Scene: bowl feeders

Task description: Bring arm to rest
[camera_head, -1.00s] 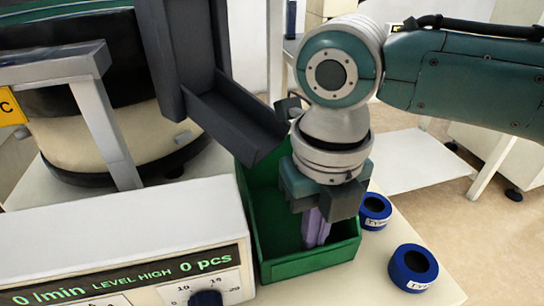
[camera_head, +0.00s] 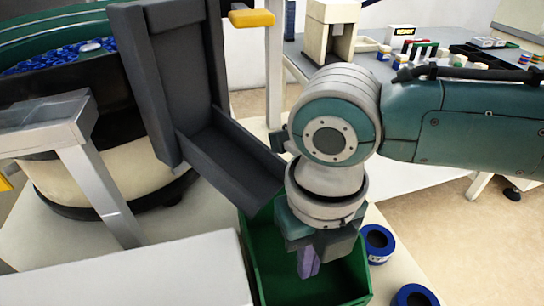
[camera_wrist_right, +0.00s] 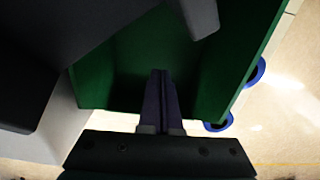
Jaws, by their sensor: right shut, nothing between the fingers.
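My right gripper (camera_head: 309,264) points down into the green bin (camera_head: 262,262), below the dark grey chute (camera_head: 235,160). Its purple fingers are together with nothing between them. The right wrist view shows the shut fingers (camera_wrist_right: 161,90) over the green floor of the bin (camera_wrist_right: 110,75), which looks empty where it shows. My right arm comes in from the right. My left gripper is not in the frames.
A bowl feeder (camera_head: 100,165) with blue parts in its top stands at the left. A white control box (camera_head: 150,275) is in front. A table (camera_head: 400,180) with small items stands behind my arm.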

